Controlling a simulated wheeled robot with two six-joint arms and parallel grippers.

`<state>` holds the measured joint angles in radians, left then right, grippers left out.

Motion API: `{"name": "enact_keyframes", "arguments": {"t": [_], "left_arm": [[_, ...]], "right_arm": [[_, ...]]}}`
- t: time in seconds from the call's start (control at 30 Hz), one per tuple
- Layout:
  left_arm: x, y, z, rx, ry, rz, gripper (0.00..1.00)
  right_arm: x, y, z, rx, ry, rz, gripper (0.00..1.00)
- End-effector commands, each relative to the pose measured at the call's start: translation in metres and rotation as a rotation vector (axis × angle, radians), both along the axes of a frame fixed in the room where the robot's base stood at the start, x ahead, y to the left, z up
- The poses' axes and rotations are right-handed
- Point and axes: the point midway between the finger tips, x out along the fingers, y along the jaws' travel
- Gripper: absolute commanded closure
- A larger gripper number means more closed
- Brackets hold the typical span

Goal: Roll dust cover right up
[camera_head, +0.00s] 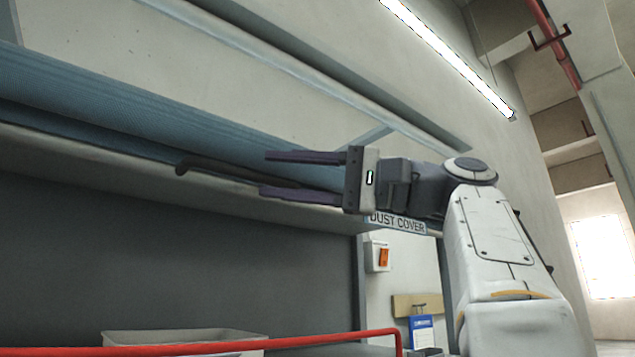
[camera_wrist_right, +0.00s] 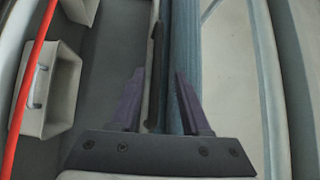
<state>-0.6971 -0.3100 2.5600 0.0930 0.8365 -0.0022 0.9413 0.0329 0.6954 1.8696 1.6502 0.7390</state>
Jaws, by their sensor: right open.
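The dust cover (camera_head: 110,100) is a blue ribbed band along the top of the bay, running from upper left towards my right gripper; it also shows in the wrist view (camera_wrist_right: 187,50). A dark handle bar (camera_head: 215,168) with a bent left end runs along its lower edge. A "DUST COVER" label (camera_head: 398,222) is on the frame beneath my wrist. My right gripper (camera_head: 264,174) is open, one finger above and one below the bar's line. In the wrist view, the bar (camera_wrist_right: 155,75) lies between the fingers, with gaps on both sides. My left gripper is out of view.
Below is a dark recess (camera_head: 180,250) with a grey bin (camera_head: 190,336) and a red rail (camera_head: 300,341) across the front. The wall (camera_head: 250,75) rises above the cover.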

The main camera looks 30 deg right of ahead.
Motion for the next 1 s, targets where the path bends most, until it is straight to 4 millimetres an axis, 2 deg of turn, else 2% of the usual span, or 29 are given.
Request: {"name": "enact_keyframes", "arguments": {"t": [0.1, 0.33, 1.0], "left_arm": [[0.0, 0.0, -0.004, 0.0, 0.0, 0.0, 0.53], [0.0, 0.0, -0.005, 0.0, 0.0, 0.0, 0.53], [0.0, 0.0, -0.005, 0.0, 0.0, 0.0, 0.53]], "right_arm": [[-0.012, -0.018, -0.004, -0.001, 0.001, -0.007, 0.53], [-0.029, -0.038, -0.007, -0.002, 0.002, -0.002, 0.53], [-0.033, -0.042, -0.008, -0.003, 0.002, 0.0, 0.53]]}}
